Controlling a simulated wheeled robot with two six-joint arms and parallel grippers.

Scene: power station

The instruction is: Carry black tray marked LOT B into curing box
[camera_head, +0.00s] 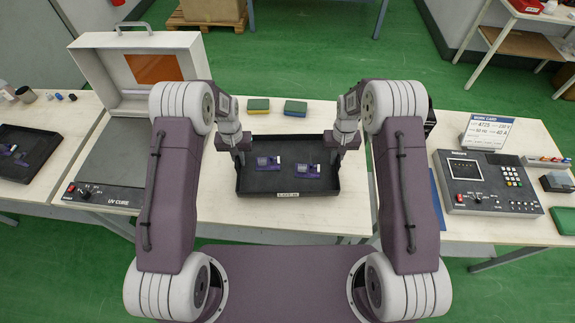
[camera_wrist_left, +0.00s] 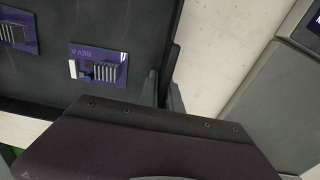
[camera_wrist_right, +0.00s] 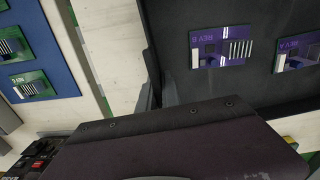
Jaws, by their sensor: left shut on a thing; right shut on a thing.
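A black tray (camera_head: 255,187) with a small white label on its front wall, too small to read surely, is in the middle of the head view. Two purple circuit boards lie in it. My left gripper (camera_head: 239,147) is shut on its left wall, and my right gripper (camera_head: 342,143) is shut on its right wall. Both wrist views show the tray's floor (camera_wrist_left: 120,22) (camera_wrist_right: 180,18) and the gripped walls. The curing box (camera_head: 115,150), marked UV CURE, is at the left with its white lid (camera_head: 112,65) raised. My left arm hides part of its right side.
A second black tray (camera_head: 12,170) with purple boards lies at the far left. Two sponges (camera_head: 258,105) (camera_head: 296,108) lie behind the held tray. A grey control unit (camera_head: 485,185) and work card (camera_head: 487,132) stand at right. A blue mat (camera_wrist_right: 62,50) with green boards lies right of the tray.

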